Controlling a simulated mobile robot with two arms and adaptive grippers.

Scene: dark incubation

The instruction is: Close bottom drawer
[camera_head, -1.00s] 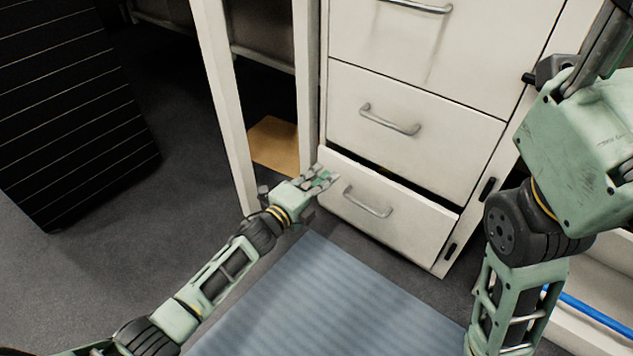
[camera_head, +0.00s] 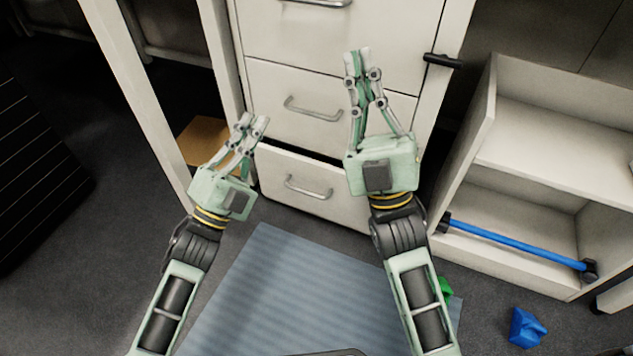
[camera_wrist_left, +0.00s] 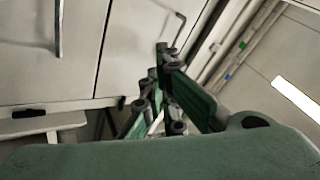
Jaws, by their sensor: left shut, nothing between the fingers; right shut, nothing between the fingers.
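The bottom drawer (camera_head: 290,172) is the lowest white drawer front of the cabinet, with a metal bar handle (camera_head: 309,188). A dark gap shows along its top edge, so it stands slightly out. My left gripper (camera_head: 253,120) is shut and empty, at the cabinet's left edge, up and left of the drawer front in the picture; contact cannot be told. Its fingers also show in the left wrist view (camera_wrist_left: 160,85), with pale panels behind. My right gripper (camera_head: 357,56) is shut and empty, raised in front of the upper drawers. Its arm hides the bottom drawer's right end.
The middle drawer (camera_head: 275,88) and the top drawer (camera_head: 290,35) look closed. A blue-striped mat (camera_head: 260,290) lies before the cabinet. To the right are a white shelf unit (camera_head: 540,150), a blue bar (camera_head: 510,241) and a blue object (camera_head: 526,327) on the floor.

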